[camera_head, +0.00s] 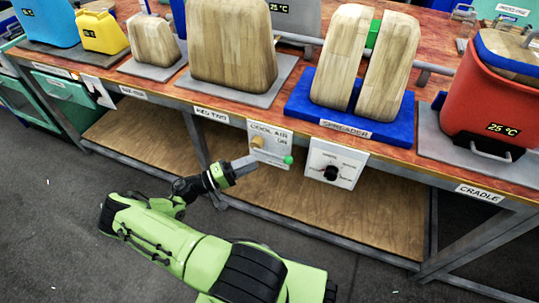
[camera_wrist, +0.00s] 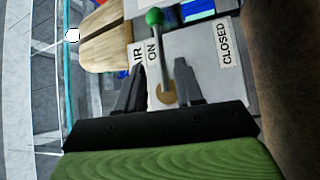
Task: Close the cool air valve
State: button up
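The cool air valve sits on a white panel (camera_head: 268,133) on the front of the workbench. Its brass pivot (camera_head: 257,142) and the green ball (camera_head: 288,160) of its lever show in the head view. The CLOSED label (camera_wrist: 225,42) is to the right. My gripper (camera_wrist: 160,66) is open, one finger on each side of the lever in this view. Contact cannot be told. In the head view my gripper (camera_head: 246,163) is at the panel.
A white panel with a black knob (camera_head: 331,173) is just right of the valve. The workbench edge (camera_head: 226,117) overhangs a wooden lower shelf (camera_head: 310,207). A blue spreader base (camera_head: 352,126) and a red 25 °C container (camera_head: 488,97) stand on top.

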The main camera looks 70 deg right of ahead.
aim_at(272, 154)
jog(key=x, duration=0.8)
jog(key=shift+s+b, duration=0.1)
jog(key=shift+b, duration=0.3)
grip_shut()
